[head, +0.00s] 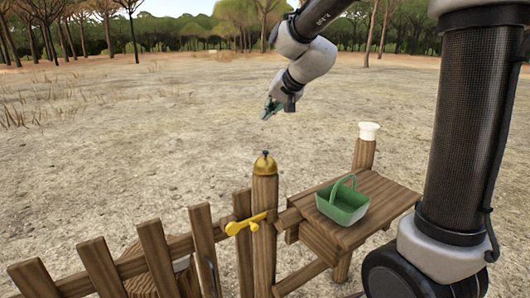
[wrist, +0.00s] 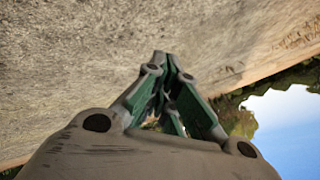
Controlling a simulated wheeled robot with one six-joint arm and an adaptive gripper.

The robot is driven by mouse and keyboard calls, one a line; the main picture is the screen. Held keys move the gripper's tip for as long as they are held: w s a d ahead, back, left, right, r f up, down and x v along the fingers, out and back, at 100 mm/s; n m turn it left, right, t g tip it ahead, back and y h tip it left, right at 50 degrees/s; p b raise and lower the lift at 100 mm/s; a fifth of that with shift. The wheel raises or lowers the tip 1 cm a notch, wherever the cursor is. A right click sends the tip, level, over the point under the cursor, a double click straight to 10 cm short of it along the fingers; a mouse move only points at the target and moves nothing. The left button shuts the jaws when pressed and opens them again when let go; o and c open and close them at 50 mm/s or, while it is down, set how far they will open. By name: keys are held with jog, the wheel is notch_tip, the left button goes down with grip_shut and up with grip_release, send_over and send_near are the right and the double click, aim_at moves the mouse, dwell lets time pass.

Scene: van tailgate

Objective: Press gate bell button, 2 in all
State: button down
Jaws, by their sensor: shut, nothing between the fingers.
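A brass gate bell (head: 264,167) with a small dark button (head: 265,153) on top sits on a wooden gate post (head: 264,200), in the middle of the head view. My gripper (head: 266,117) is above the bell, apart from it, with open air between them. The wrist view shows my gripper (wrist: 164,58) with its green fingers together at the tips and nothing between them. The bell is not visible in the wrist view, which shows mostly dry ground and some sky.
A yellow latch handle (head: 246,224) sticks out from the post. A wooden picket fence (head: 150,262) runs left. On the right, a wooden shelf (head: 385,205) bears a green basket (head: 343,205); a white-topped post (head: 369,131) stands behind it. The ground beyond is open.

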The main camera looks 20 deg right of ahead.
jog(key=shift+f, duration=4.4)
jog(key=shift+f, duration=0.4)
jog(key=shift+f, duration=0.55)
jog(key=shift+r, duration=1)
jog(key=shift+r, duration=2.55)
